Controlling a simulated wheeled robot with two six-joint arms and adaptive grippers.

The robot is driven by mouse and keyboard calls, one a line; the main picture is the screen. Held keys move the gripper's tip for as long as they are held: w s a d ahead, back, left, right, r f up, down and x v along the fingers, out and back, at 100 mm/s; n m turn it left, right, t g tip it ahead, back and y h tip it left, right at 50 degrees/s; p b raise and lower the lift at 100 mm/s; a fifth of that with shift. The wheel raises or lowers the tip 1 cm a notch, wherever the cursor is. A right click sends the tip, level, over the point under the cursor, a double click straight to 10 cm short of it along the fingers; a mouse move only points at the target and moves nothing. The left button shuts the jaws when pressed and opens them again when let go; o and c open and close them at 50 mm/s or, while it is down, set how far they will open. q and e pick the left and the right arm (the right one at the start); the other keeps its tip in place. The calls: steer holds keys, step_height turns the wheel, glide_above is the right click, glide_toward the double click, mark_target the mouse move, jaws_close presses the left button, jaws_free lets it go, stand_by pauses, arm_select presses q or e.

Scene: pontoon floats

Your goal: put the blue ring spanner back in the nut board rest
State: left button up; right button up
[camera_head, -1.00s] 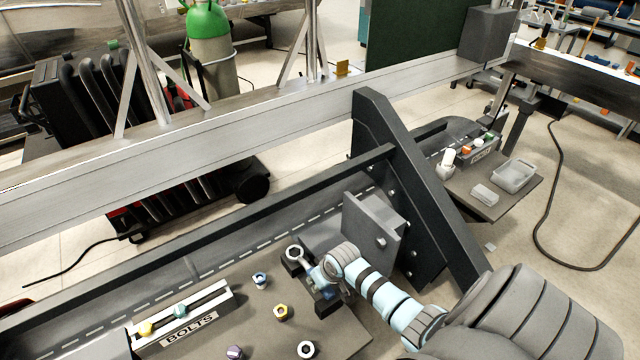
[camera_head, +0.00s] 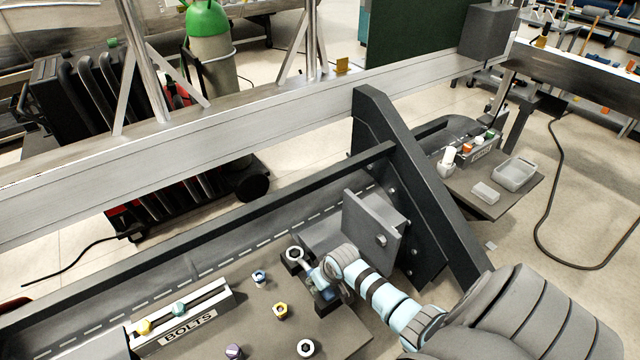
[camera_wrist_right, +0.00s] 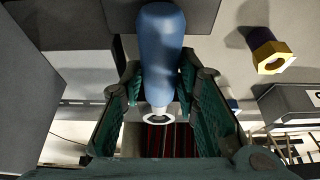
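The blue ring spanner has a silver ring end (camera_head: 295,255) and a blue handle (camera_wrist_right: 162,40). My right gripper (camera_wrist_right: 162,85) has its teal-padded fingers against both sides of the handle; it looks shut on it. In the head view my right gripper (camera_head: 322,277) is at the right part of the nut board (camera_head: 245,325). I cannot tell whether the spanner touches the rest. My left gripper is out of view.
A BOLTS rack (camera_head: 188,337) is at the left. A grey bracket plate (camera_head: 373,232) and dark sloping beam (camera_head: 425,190) rise close behind my right gripper.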

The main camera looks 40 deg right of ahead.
steer(key=o, duration=0.3)
steer(key=shift+s+r, duration=0.1)
steer(key=shift+r, duration=0.05)
steer(key=v, duration=1.1)
steer(key=shift+s+r, duration=0.15)
steer(key=shift+r, duration=0.25)
